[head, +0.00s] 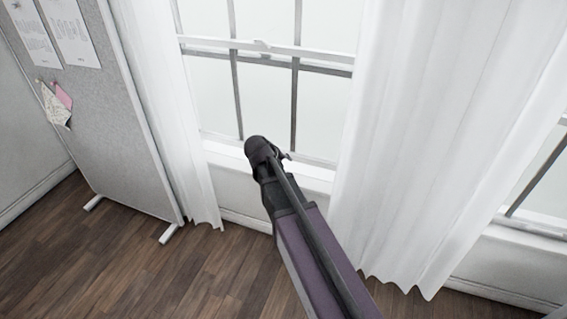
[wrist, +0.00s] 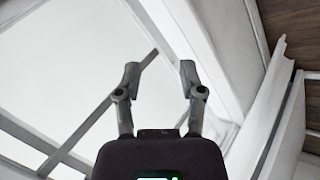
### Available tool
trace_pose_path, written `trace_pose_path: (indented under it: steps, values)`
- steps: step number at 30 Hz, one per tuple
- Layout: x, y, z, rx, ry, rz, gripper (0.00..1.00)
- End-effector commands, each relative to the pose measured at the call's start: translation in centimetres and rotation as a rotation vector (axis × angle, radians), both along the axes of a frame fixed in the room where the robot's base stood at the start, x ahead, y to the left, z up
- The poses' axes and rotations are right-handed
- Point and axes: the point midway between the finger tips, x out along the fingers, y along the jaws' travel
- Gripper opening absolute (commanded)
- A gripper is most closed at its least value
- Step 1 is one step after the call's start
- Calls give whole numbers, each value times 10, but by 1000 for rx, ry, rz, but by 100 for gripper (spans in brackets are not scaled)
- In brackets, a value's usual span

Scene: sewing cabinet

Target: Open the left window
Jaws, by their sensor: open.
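The left window (head: 265,60) is a white-framed sash window with dark glazing bars, in the middle of the head view between white curtains. Its lower sash (head: 318,110) appears down near the sill, with a rail and a small catch across its top. My arm reaches up to the window's lower edge, and its end hides part of the bottom rail and sill. In the wrist view my gripper (wrist: 160,72) is open, with nothing between its fingers. Behind it are pale glass, glazing bars and the white window frame (wrist: 190,40). I cannot tell whether the fingers touch the frame.
White curtains hang at the left (head: 165,110) and right (head: 430,130) of the window. A grey pinboard (head: 100,120) on feet stands at the left. A second window (head: 545,175) is at the right edge. Bare wooden floor (head: 130,275) lies at lower left.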

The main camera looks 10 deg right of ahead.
Motion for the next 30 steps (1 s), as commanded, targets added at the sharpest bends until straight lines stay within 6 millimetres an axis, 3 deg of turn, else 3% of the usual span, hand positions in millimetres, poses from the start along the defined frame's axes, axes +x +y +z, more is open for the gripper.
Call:
trace_pose_path:
  steps: [11, 30]
  values:
    - [14, 4, -14, -39, -20, 27, 51]
    - [105, 43, -80, -334, -151, 227, 51]
